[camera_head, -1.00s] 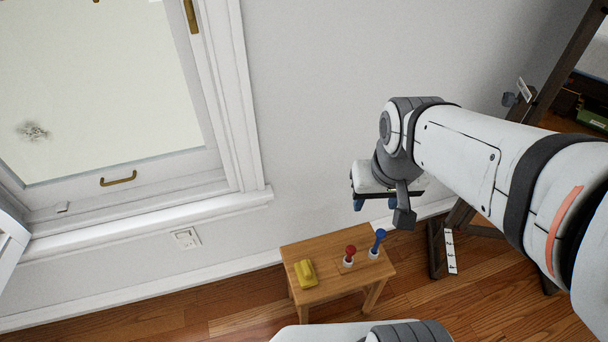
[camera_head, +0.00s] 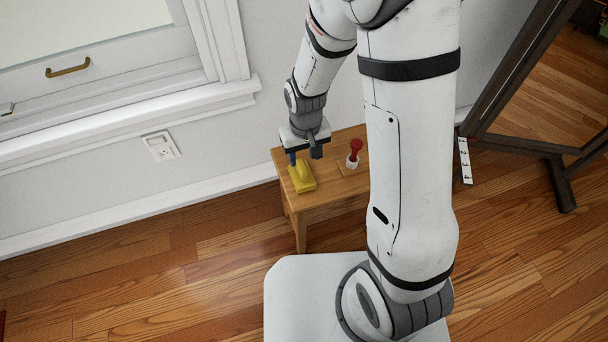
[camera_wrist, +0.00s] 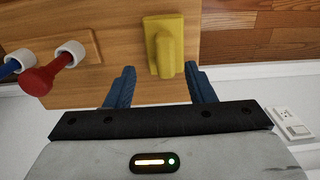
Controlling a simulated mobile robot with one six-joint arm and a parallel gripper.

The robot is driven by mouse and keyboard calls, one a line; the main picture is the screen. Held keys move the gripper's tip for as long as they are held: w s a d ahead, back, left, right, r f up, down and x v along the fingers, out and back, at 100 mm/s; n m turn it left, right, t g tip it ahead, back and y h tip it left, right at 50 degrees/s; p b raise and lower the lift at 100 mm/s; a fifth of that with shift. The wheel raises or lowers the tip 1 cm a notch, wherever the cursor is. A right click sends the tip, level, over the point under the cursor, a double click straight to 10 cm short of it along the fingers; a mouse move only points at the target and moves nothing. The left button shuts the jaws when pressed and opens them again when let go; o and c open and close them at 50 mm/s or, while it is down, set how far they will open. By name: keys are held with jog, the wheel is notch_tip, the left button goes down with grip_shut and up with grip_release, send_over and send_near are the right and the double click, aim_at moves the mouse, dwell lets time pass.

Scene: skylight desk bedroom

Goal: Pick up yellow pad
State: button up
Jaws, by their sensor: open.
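The yellow pad (camera_head: 302,177) lies on the small wooden table near its left end in the head view. It has a raised grip on top and also shows in the wrist view (camera_wrist: 165,45). My gripper (camera_head: 304,158) is above the table by the pad's far end. In the wrist view my gripper (camera_wrist: 160,82) has its two blue fingers spread, and the pad lies beyond their tips, roughly in line with the gap. Nothing is between the fingers.
A red-handled tool (camera_head: 355,150) stands in a white holder to the right on the wooden table (camera_head: 335,190). A blue-handled tool (camera_wrist: 10,66) shows beside it in the wrist view. The wall and window sill (camera_head: 130,125) are behind; a dark wooden frame (camera_head: 530,60) stands right.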

aim_at(302, 165)
jog(key=f, duration=0.2)
jog(key=f+b, duration=0.1)
jog(key=f, duration=0.1)
jog(key=f+b, duration=0.1)
jog(key=f, duration=0.1)
jog(key=shift+w+a+f, duration=0.15)
jog(key=shift+a+f, duration=0.1)
jog(key=shift+a, duration=0.1)
jog(key=shift+r, duration=0.1)
grip_shut()
